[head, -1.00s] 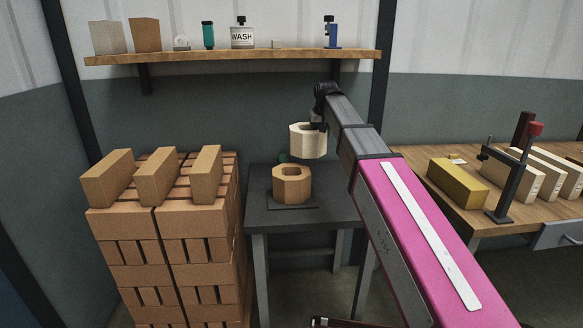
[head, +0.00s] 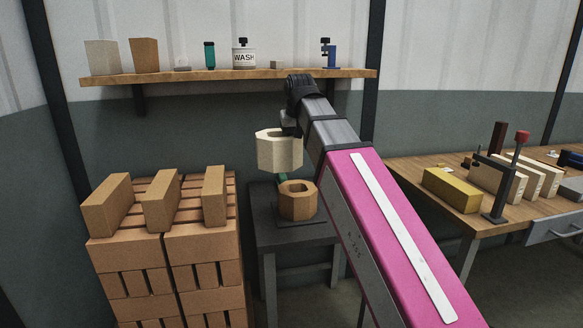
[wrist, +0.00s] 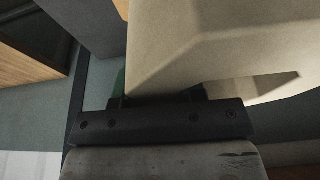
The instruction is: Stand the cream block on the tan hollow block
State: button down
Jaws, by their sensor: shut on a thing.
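The cream block (head: 280,152) is a hollow, many-sided block held in the air by my gripper (head: 289,126). It hangs above and a little left of the tan hollow block (head: 297,203), apart from it. The tan hollow block stands on a dark plate on a small dark table (head: 268,228), its opening facing up. In the wrist view the cream block (wrist: 215,45) fills the upper right, against my gripper's dark jaw (wrist: 160,110). The fingertips are mostly hidden by the block and my arm.
A brick stack (head: 165,245) with several loose bricks on top stands left of the table. A wooden shelf (head: 225,75) with bottles and blocks is behind, above. A workbench (head: 468,220) with a clamp (head: 505,180) and blocks is at right. Something green shows behind the tan block.

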jog(key=w+d+f, duration=0.5)
jog(key=w+f, duration=0.4)
jog(key=f, duration=0.1)
jog(key=shift+w+d+f, duration=0.15)
jog(key=shift+w+f, duration=0.05)
jog(key=shift+w, duration=0.1)
jog(key=shift+f, duration=0.6)
dwell(0.4)
jog(key=c, duration=0.7)
grip_release()
jog(key=v, duration=1.3)
jog(key=shift+r, duration=0.1)
